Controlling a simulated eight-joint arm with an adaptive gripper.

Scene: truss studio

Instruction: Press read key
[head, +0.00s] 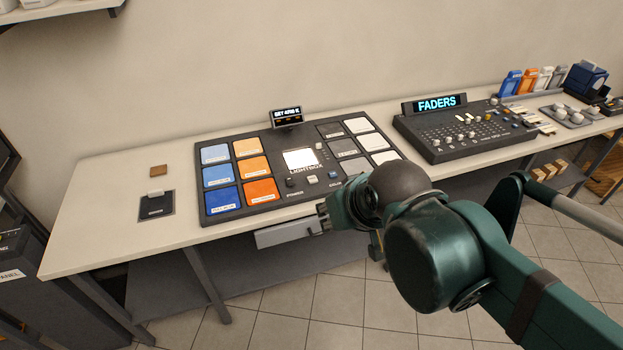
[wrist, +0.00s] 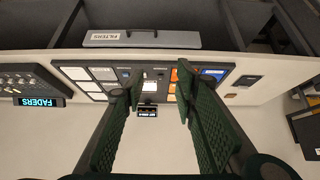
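The lightbox console (head: 221,143) lies on the long table, with a lit white square (head: 301,159) at its middle. Below the square are a dark knob (head: 292,182), a pale key (head: 312,179) and a blue key (head: 333,174). The key labels are too small to read, so I cannot tell which is the read key. My gripper (head: 325,213) is at the table's front edge, in front of the console. In the upside-down wrist view, my gripper (wrist: 159,82) has its two green fingers wide apart with nothing between them. The console (wrist: 152,74) shows beyond them.
A small display (head: 287,116) stands behind the console. The FILTERS drawer (head: 285,234) juts out below the table edge, close to my gripper. The faders console (head: 465,132) is to the right. A black pad (head: 156,208) and brown block (head: 158,171) lie left.

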